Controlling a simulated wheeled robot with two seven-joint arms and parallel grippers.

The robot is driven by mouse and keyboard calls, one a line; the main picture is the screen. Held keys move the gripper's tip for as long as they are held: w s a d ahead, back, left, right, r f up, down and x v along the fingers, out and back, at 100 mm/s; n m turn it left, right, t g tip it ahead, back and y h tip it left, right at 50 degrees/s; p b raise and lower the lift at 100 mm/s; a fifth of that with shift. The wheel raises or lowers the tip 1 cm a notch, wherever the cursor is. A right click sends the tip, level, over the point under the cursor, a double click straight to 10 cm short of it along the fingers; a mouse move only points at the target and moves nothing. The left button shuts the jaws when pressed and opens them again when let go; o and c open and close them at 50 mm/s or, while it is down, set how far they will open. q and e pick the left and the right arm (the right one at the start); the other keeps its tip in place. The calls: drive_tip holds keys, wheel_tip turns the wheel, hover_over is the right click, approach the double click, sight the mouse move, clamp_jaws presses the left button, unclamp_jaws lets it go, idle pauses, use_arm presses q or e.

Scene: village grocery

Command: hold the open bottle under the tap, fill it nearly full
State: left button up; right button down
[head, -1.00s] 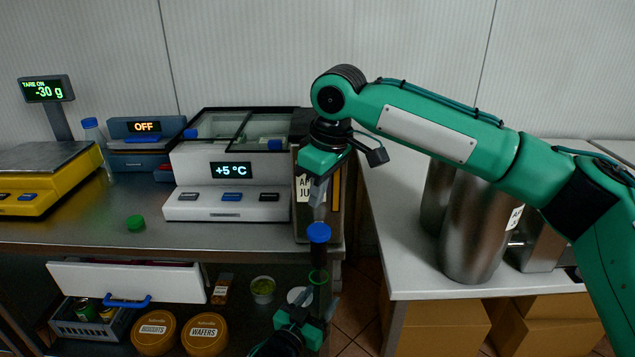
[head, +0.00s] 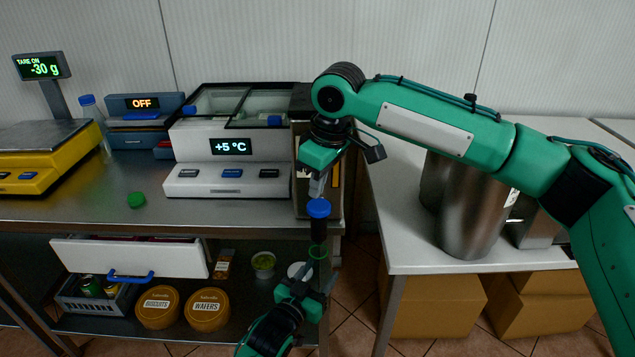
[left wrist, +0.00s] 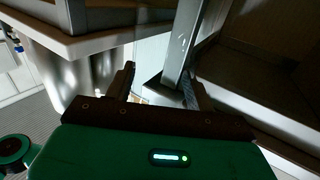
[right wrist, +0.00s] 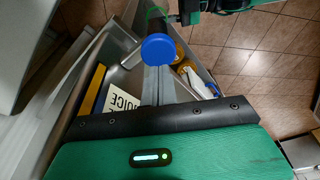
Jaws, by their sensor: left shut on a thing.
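My left gripper (head: 315,292) is shut on a bottle that is slim, dark and hard to make out. A green ring (head: 318,251) shows around its neck, directly below the tap in the head view; I cannot tell if they touch. The tap has a round blue top (head: 318,208), also seen in the right wrist view (right wrist: 158,50), on a dark body. My right gripper (head: 319,190) points down with its fingers together, their tips close to the blue top; contact is unclear. The green cap (head: 136,200) lies on the counter. The bottle's fill level cannot be seen.
The juice dispenser (right wrist: 122,103) stands behind the tap at the counter's end. A chiller box (head: 230,147) showing +5 °C and a yellow scale (head: 40,165) showing -30 g stand left. Steel vessels (head: 470,215) stand on the right table. Below are an open drawer (head: 125,255) and round tins.

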drive_tip(key=shift+r+p, duration=0.3)
drive_tip(key=shift+r, duration=0.1)
idle(0.5)
drive_tip(key=shift+f, duration=0.2)
idle(1.1)
drive_tip(key=shift+f, duration=0.35)
drive_tip(key=shift+f, duration=0.3)
idle(0.3)
drive_tip(key=shift+f, duration=0.35)
drive_tip(key=shift+f, duration=0.25)
idle(0.3)
drive_tip(key=shift+f, duration=0.2)
idle(3.8)
